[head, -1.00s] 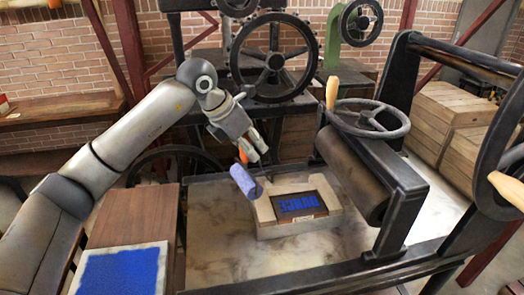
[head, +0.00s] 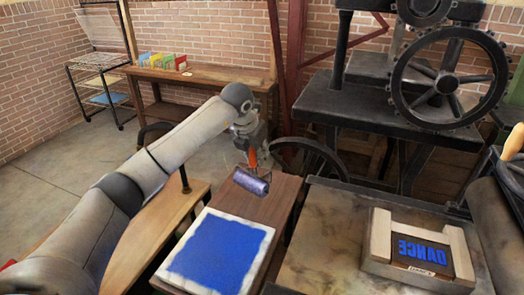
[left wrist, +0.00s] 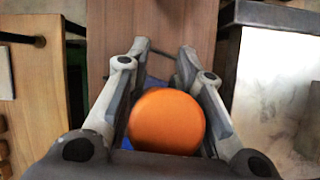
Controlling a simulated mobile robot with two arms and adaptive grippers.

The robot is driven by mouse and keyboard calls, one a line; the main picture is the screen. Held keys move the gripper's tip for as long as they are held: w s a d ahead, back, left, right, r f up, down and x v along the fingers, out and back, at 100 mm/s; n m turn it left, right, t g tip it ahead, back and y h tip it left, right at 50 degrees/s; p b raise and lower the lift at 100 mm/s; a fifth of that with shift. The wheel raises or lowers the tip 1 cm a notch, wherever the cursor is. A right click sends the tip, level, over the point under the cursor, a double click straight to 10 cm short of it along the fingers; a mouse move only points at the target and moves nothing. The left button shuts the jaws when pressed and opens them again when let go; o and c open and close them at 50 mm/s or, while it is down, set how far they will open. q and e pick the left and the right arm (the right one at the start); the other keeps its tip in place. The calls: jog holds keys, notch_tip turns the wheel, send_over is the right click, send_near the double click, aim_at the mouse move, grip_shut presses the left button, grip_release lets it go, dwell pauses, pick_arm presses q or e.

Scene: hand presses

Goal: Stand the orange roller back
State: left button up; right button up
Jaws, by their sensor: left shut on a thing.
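The orange roller has an orange handle (left wrist: 166,120) and a blue-purple cylinder (head: 251,181). My left gripper (head: 252,147) is shut on the handle. The cylinder hangs below it, over the far part of the dark wooden table (head: 284,192), behind the ink slab (head: 268,236) with its blue ink patch. In the left wrist view the handle end sits between the two fingers, and most of the cylinder is hidden behind it. I cannot tell whether the cylinder touches the table. My right gripper is not in view.
The press bed (head: 325,220) is to the right, with a framed "DANCE" block (head: 424,252) inked blue. A black press with a large wheel (head: 448,80) stands behind. A long wooden bench (head: 200,80) with small coloured items is at the back wall.

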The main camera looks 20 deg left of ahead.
pick_arm(q)
jog(key=shift+f+b, duration=1.8)
jog(key=shift+f, duration=0.95)
jog(key=o, duration=1.1)
jog(key=shift+c, duration=0.2)
jog(key=shift+f, duration=0.15)
jog(key=o, duration=0.4)
